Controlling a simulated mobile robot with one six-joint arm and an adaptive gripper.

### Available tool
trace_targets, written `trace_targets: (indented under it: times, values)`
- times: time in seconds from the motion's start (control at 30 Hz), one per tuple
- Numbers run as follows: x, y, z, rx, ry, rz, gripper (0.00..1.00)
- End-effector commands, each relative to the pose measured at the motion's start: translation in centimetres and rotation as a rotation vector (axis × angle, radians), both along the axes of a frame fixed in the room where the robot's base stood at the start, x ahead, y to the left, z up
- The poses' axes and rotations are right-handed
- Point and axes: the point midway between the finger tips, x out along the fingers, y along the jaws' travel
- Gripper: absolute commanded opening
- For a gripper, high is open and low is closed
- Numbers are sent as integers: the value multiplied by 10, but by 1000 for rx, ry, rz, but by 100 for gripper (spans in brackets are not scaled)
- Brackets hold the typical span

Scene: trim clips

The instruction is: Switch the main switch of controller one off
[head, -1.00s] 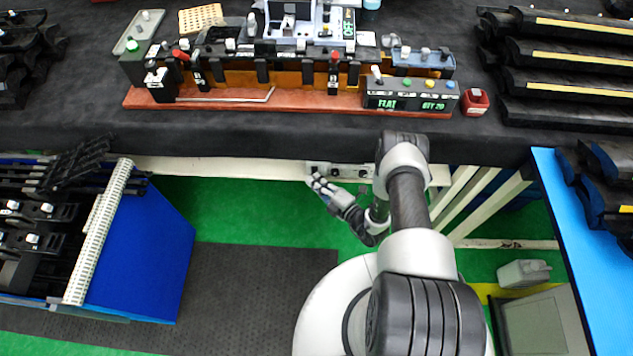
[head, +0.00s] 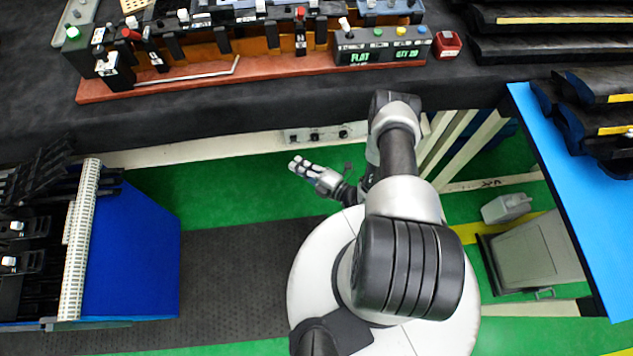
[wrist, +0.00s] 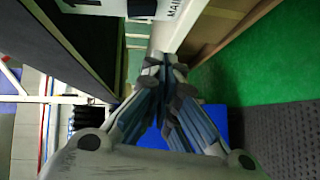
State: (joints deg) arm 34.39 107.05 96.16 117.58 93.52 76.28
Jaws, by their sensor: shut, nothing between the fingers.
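A pale panel (head: 318,134) with several dark round parts sits on the white rail under the table's front edge in the head view. I cannot read its markings there. In the wrist view, a white label (wrist: 172,9) with letters like "MAIN" is cut by the top edge, near a dark part marked "1" (wrist: 84,4). Which switch belongs to controller one, and its position, I cannot tell. My gripper (head: 297,166) is shut and empty, below and apart from the panel. Its fingers meet in the wrist view (wrist: 165,68).
On the table stand a grey box reading "FLAT" and "QTY 20" (head: 380,47), with a lever and coloured buttons, and a red fixture base (head: 200,77). A blue bin (head: 135,250) is at left, a blue bench (head: 560,170) at right.

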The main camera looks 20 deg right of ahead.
Motion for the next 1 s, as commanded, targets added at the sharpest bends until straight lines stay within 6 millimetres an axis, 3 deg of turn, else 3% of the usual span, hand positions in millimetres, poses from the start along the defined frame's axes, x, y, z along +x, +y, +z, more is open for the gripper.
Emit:
trace_targets:
  times: [0.2, 0.43, 0.63, 1.0]
  values:
    - [-39, -24, -2, 1, -1, -11, 0]
    - [-66, -37, -6, 1, -1, -7, 0]
    - [-77, -41, -8, 0, -1, -3, 0]
    - [-78, -41, -8, 0, -1, 0, 0]
